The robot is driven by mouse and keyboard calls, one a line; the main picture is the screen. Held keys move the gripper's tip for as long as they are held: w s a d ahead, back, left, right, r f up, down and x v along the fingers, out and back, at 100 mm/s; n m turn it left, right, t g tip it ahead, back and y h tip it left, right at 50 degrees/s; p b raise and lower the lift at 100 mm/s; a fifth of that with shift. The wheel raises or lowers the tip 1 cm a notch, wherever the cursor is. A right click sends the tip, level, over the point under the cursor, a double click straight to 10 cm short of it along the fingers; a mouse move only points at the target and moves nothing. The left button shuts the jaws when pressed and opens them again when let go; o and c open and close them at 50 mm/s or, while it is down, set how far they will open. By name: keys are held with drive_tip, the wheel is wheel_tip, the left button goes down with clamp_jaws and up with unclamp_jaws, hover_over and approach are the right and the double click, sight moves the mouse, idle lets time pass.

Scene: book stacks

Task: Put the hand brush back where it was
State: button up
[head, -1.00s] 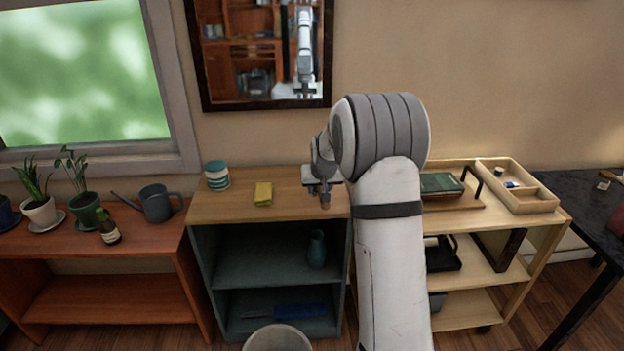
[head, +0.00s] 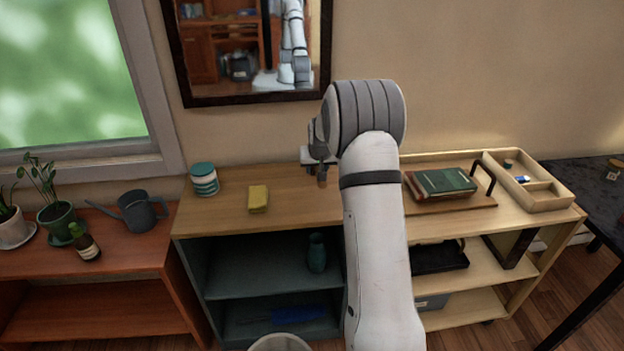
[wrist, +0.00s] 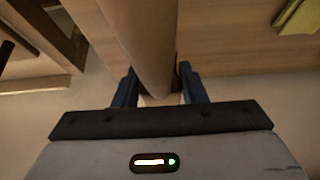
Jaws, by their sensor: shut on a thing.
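My gripper (head: 319,163) is over the right part of the wooden top of the blue-grey shelf unit (head: 230,218), partly hidden by my arm. It is shut on a tan, rounded, handle-like thing (wrist: 150,40), which I take to be the hand brush. In the wrist view the thing runs between the two dark fingers (wrist: 158,82); bristles cannot be made out. Its brown end (head: 322,180) shows below the gripper in the head view. I cannot tell if it touches the top.
A yellow block (head: 259,199) and a teal-and-white jar (head: 204,179) stand left on that top. A teal vase (head: 317,253) and a blue item (head: 299,314) are on its shelves. A light wood cart (head: 455,227) with books (head: 442,182) stands right. Bare top lies between block and gripper.

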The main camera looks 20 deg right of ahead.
drive_tip(key=shift+a+f, duration=0.2)
drive_tip(key=shift+f, duration=2.3)
drive_tip(key=shift+f, duration=0.15)
drive_tip(key=o, duration=1.2)
